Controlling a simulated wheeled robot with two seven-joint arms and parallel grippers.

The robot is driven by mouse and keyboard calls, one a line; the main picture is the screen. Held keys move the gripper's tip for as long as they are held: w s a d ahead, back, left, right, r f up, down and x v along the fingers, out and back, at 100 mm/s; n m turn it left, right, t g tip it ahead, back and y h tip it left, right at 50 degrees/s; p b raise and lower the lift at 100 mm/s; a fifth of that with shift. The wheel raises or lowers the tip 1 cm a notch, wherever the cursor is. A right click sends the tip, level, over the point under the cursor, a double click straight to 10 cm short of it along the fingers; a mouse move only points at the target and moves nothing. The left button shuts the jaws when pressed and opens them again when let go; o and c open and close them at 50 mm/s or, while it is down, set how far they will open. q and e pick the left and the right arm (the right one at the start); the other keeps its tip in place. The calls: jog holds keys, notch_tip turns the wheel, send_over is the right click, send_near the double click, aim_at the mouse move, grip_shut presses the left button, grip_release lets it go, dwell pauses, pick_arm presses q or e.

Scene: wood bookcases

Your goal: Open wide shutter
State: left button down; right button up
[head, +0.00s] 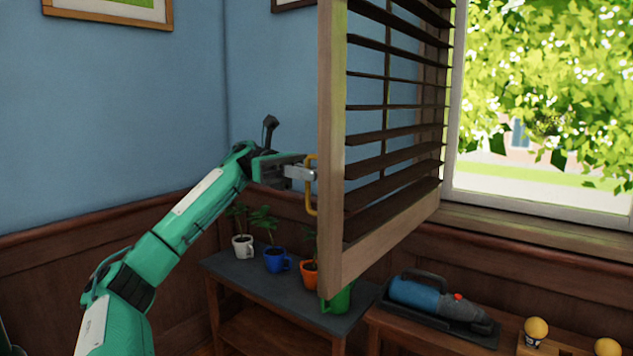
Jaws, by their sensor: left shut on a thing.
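A wooden louvred shutter (334,150) stands swung out from the window (540,120), its near edge towards me and its far edge at the window frame. A yellow handle (309,188) sits on its near edge. My left gripper (306,174) is shut on the handle, with the arm coming in from the lower left. My right gripper is not in view.
A dark side table (245,270) below the shutter holds potted plants in a white mug (243,247), a blue mug (276,260) and an orange mug (309,275). A green mug (340,299) is partly hidden by the shutter. A blue tool (425,298) lies in a dark tray to the right.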

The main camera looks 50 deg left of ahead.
pick_arm(q)
jog(key=shift+a+r, duration=0.1)
jog(key=shift+a, duration=0.25)
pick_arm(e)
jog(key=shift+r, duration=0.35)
pick_arm(q)
jog(key=c, duration=1.6)
grip_release()
jog(key=shift+c, duration=0.2)
